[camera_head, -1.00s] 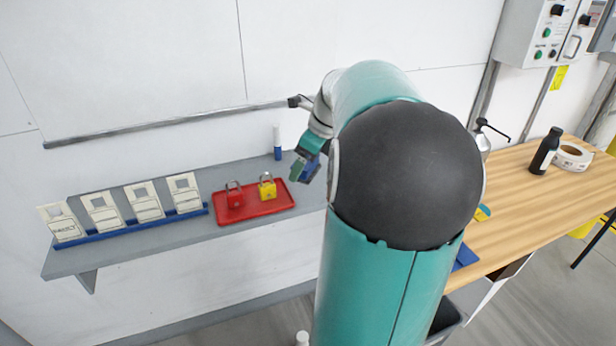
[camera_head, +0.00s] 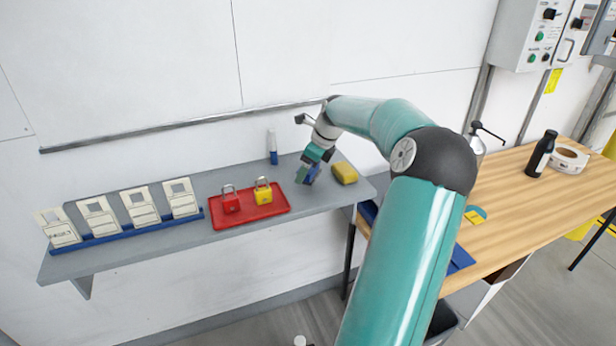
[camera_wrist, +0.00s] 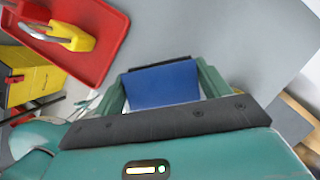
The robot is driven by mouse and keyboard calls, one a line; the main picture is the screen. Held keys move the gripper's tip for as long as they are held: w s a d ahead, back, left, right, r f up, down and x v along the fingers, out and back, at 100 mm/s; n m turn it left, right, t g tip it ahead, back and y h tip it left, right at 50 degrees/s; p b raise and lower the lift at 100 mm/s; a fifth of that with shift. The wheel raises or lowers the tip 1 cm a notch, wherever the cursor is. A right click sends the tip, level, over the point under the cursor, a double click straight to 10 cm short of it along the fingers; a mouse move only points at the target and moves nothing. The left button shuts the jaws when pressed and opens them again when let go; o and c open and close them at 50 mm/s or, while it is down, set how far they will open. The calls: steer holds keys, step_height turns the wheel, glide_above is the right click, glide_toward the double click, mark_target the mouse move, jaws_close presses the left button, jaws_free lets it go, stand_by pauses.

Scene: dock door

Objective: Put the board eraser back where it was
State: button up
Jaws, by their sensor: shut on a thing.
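My gripper (camera_head: 313,165) is shut on the board eraser (camera_head: 307,174), a blue block with a dark edge. They are low over the right part of the grey wall shelf (camera_head: 225,196), between the red tray and a yellow block. In the wrist view the eraser (camera_wrist: 162,84) sits between the two teal fingers of my gripper (camera_wrist: 160,80), with grey shelf surface beyond it. I cannot tell whether the eraser touches the shelf. The fingers partly hide it in the head view.
The red tray (camera_head: 221,222) holds a red padlock (camera_head: 231,200) and a yellow padlock (camera_head: 263,192). A yellow block (camera_head: 344,173) lies to the right of my gripper. A blue-and-white marker (camera_head: 272,148) stands behind. Several cards (camera_head: 140,208) stand in a blue rack at left.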

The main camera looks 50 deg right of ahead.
steer(key=shift+w+d+f, duration=0.2)
steer(key=shift+f, duration=1.55)
steer(key=o, duration=1.1)
steer(key=shift+f, duration=0.1)
